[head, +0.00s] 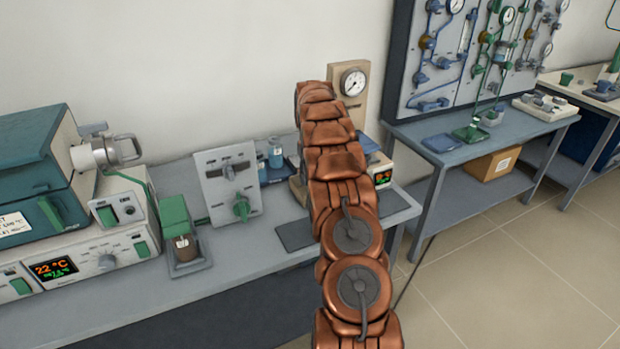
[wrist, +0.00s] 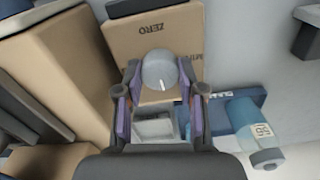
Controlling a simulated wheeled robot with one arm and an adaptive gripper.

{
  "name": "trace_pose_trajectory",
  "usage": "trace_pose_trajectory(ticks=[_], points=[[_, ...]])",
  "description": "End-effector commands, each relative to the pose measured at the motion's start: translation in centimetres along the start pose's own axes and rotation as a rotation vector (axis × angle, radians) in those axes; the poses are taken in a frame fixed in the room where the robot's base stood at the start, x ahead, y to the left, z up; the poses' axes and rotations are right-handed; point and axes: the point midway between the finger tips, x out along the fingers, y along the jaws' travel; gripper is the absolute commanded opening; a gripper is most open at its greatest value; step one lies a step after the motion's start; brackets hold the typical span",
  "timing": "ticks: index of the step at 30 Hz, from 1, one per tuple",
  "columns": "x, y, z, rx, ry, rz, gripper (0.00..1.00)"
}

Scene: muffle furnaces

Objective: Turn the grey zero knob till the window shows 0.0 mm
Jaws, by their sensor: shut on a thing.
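The grey zero knob (wrist: 159,69) sits on a beige panel (wrist: 120,38) printed ZERO, which reads upside down in the wrist view. A short white mark on the knob points down in that picture. My gripper (wrist: 159,73) is shut on the knob, one purple-padded finger on each side. In the head view my copper-coloured arm hides the knob and gripper. A small lit display (head: 382,178) shows just right of the arm, partly covered, its digits too small to read. I cannot tell whether it is the window for this knob.
A dial gauge (head: 353,83) on a beige stand is behind my arm. A grey panel with a green knob (head: 241,206) and a furnace (head: 35,170) stand left on the bench.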

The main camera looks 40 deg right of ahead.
Motion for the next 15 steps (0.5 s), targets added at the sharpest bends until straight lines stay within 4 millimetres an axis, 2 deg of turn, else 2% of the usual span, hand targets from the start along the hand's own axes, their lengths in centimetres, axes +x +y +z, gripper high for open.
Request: trace_pose_trajectory(ticks=[15], points=[[0.11, 0.02, 0.09, 0.034, -0.004, 0.000, 0.04]])
